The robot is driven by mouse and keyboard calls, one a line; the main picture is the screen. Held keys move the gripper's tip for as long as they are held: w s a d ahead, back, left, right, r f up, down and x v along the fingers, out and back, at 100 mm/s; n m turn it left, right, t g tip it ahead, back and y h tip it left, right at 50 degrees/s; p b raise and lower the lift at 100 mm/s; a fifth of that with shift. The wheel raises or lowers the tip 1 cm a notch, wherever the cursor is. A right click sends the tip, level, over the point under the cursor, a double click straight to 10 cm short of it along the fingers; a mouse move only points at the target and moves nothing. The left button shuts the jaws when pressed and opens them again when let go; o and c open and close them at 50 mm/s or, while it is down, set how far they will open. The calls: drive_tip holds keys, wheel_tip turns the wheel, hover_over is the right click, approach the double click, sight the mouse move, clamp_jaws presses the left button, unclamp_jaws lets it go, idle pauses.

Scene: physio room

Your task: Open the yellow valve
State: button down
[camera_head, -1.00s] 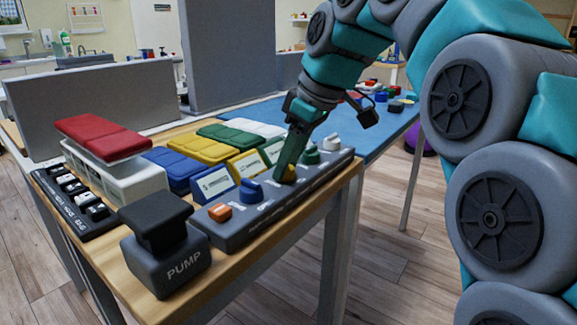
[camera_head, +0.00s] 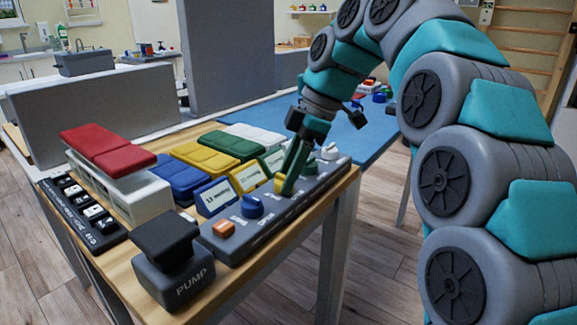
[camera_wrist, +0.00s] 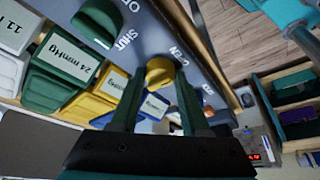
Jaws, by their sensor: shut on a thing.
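The yellow valve (camera_wrist: 159,70) is a round knob on the grey control panel (camera_head: 268,226), between printed SHUT and OPEN labels in the wrist view. My gripper (camera_wrist: 160,80) points down at it with one finger on each side, shut on the knob. In the head view my gripper (camera_head: 286,184) stands over the panel, and its fingers hide most of the yellow knob. I cannot tell exactly how far the knob is turned. A yellow-framed gauge (camera_head: 249,174) stands behind it; its reading is too small to tell.
A green-framed gauge (camera_wrist: 72,65) reads 24 mmHg. The black PUMP block (camera_head: 170,260) stands at the front corner.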

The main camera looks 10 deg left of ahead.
idle(0.4)
drive_tip(key=shift+c, duration=1.9)
unclamp_jaws()
